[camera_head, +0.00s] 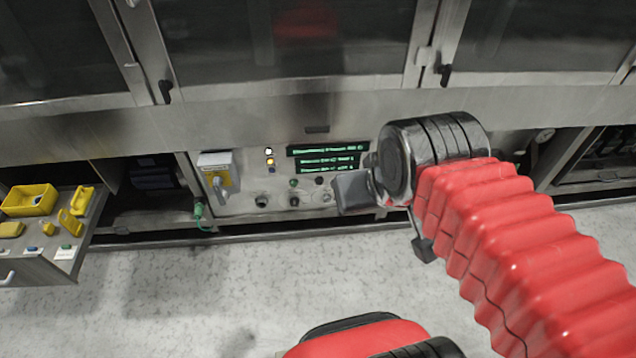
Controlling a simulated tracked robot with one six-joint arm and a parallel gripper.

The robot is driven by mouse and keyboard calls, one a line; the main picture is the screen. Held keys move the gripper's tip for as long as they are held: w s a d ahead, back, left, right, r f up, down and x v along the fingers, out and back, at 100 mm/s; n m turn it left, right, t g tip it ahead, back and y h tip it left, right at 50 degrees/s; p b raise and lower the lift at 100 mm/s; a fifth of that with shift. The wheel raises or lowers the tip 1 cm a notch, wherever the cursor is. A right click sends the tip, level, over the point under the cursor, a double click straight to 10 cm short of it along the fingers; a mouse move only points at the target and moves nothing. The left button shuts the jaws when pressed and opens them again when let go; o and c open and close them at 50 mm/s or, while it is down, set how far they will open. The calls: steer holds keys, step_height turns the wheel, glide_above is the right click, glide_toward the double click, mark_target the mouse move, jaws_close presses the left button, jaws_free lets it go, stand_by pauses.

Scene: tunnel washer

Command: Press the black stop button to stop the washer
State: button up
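The washer's control panel (240,170) is set in the lower front of the machine, below the windows. It carries green-lit displays (328,158), small lamps, and several small round controls. Dark round controls sit low on the panel, one at the left (262,201) and one near the middle (294,202); I cannot tell which is the stop button. My gripper (352,192) is in front of the panel's right side, beside the controls, and hides part of it. Its fingers are mostly hidden behind my wrist, so its opening and any contact with the panel are unclear.
A grey box with a yellow switch plate (219,175) sits left on the panel, with a green connector (198,209) below it. A grey cabinet (60,262) with a yellow bin (29,200) and small items stands at far left. Door handles project above. The floor between is clear.

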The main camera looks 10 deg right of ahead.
steer(key=shift+c, duration=0.4)
jaws_close()
stand_by(1.5)
